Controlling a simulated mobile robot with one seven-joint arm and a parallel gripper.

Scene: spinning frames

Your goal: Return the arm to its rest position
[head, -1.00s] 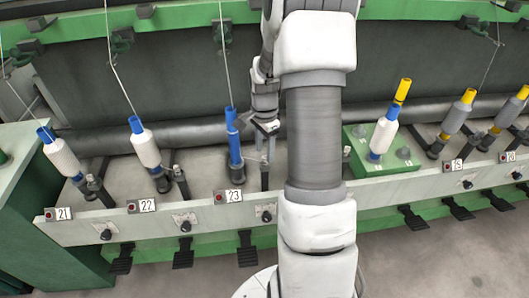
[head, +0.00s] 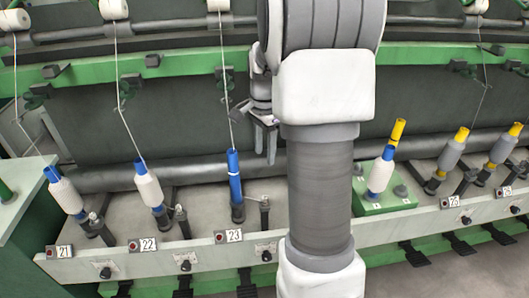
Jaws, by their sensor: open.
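My arm (head: 320,185) rises through the middle of the head view, in front of the spinning frame. My gripper (head: 266,147) hangs just left of the arm, pointing down, open, with nothing seen between its fingers. It is above and to the right of the bare blue tube (head: 235,178) at position 23, apart from it. The blue tube stands upright on its spindle, and a thread runs up from it. Part of the wrist is hidden behind the arm.
White-wound bobbins stand at 21 (head: 66,194) and 22 (head: 149,187). A green block (head: 385,203) right of my arm holds a white bobbin and a yellow tube. Grey bobbins with yellow tops (head: 452,153) stand farther right. Rails and threads cross the upper view.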

